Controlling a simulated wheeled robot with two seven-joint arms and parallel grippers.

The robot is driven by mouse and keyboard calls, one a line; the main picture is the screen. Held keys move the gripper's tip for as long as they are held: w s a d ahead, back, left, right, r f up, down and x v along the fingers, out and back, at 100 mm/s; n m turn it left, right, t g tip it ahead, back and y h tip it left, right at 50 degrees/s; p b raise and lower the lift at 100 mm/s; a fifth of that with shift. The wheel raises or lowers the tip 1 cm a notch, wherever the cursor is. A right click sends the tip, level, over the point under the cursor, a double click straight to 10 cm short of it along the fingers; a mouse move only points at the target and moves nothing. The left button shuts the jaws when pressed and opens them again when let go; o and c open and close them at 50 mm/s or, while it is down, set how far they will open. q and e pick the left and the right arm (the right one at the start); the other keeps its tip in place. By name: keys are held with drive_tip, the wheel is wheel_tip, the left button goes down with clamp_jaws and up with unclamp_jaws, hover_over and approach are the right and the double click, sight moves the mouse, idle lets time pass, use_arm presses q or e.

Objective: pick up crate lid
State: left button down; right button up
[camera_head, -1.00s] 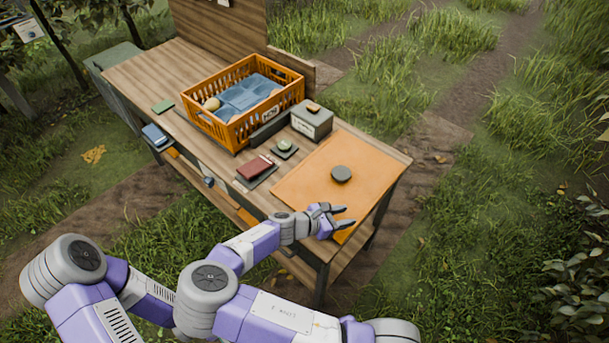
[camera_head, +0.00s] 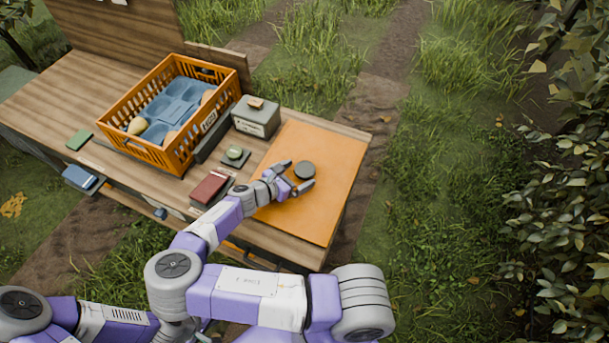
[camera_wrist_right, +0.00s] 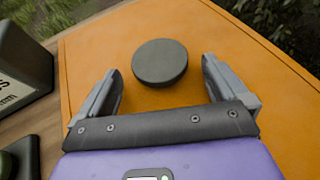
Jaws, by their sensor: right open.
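The crate lid (camera_head: 322,210) is a flat orange panel lying on the right end of the wooden table. A round dark grey knob (camera_head: 305,170) stands up near its middle. In the right wrist view the lid (camera_wrist_right: 215,40) fills most of the picture and the knob (camera_wrist_right: 160,62) is just beyond the fingertips. My right gripper (camera_head: 299,174) is open and empty over the lid, its fingers spread on either side of the knob's near edge. In the right wrist view the gripper (camera_wrist_right: 162,78) has clear space between its fingers. My left gripper is not in view.
An orange crate (camera_head: 128,150) with a blue tray and pears stands left on the table. A grey box (camera_head: 256,118), a small scale-like pad with a green round item (camera_head: 235,154) and a red book (camera_head: 210,188) sit between crate and lid.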

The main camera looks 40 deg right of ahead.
sight(300, 173)
drive_tip(key=shift+d+f, duration=0.3)
drive_tip(key=shift+d, duration=0.5)
drive_tip(key=shift+c, duration=0.5)
drive_tip(key=c, duration=1.2)
drive_tip(key=shift+r, duration=0.1)
drive_tip(key=shift+c, duration=0.2)
wheel_tip(300, 173, up, 10)
drive_tip(key=p, duration=0.2)
drive_tip(key=shift+p, duration=0.3)
